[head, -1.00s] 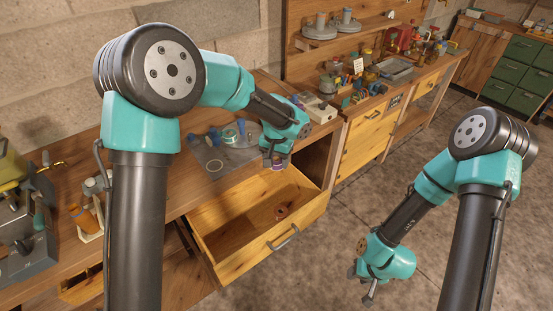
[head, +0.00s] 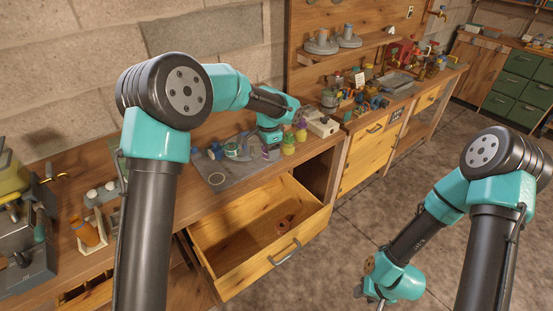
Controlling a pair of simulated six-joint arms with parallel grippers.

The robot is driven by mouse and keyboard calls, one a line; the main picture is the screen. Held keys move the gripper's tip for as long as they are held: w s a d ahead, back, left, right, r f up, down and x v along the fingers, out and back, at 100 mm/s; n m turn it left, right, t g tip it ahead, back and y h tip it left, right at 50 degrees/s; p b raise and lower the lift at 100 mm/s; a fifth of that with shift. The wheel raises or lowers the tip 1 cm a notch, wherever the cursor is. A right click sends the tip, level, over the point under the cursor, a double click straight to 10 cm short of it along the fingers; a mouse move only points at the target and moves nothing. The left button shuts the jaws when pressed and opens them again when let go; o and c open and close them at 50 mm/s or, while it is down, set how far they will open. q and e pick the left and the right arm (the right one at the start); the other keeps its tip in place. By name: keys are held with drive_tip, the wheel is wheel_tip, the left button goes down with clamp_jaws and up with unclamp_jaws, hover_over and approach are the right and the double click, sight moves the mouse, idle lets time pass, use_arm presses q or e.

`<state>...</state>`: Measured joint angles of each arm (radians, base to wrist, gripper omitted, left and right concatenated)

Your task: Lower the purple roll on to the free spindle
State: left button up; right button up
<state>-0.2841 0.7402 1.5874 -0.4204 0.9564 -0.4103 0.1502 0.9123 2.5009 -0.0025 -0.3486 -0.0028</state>
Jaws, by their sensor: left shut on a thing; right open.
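My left gripper (head: 270,142) points down, shut on the purple roll (head: 270,153). It holds the roll over the right part of the grey mat (head: 216,174) on the bench. Blue and teal roll-like pieces (head: 232,150) stand on the mat to the left of the gripper. I cannot make out which spindle there is free, or the gap under the purple roll. My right gripper (head: 368,294) is open and empty, low over the floor at the bottom edge, partly cut off.
The open wooden drawer (head: 240,245) juts out below the mat, with a small reddish-brown item (head: 284,222) inside. Yellow-green bottles (head: 289,145) and a pale box (head: 322,126) stand just right of the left gripper. A pale ring (head: 216,179) lies on the mat.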

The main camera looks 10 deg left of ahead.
sight(252, 148)
use_arm(q)
drive_tip(key=w+a+m, duration=0.2)
drive_tip(key=w+a+r+m, duration=0.1)
drive_tip(key=a+m, duration=0.2)
drive_tip(key=w+a+r+m, duration=0.1)
drive_tip(key=w+a+m, duration=0.1)
drive_tip(key=shift+w+a+r, duration=0.25)
drive_tip(key=shift+w+a, duration=0.1)
drive_tip(key=shift+a, duration=0.05)
drive_tip(key=shift+f, duration=0.15)
drive_tip(key=shift+f, duration=1.6)
drive_tip(key=shift+f, duration=0.15)
drive_tip(key=shift+f, duration=0.6)
drive_tip(key=shift+f, duration=0.25)
drive_tip(key=shift+f, duration=0.75)
drive_tip(key=shift+f, duration=0.4)
idle(0.8)
drive_tip(key=o, duration=1)
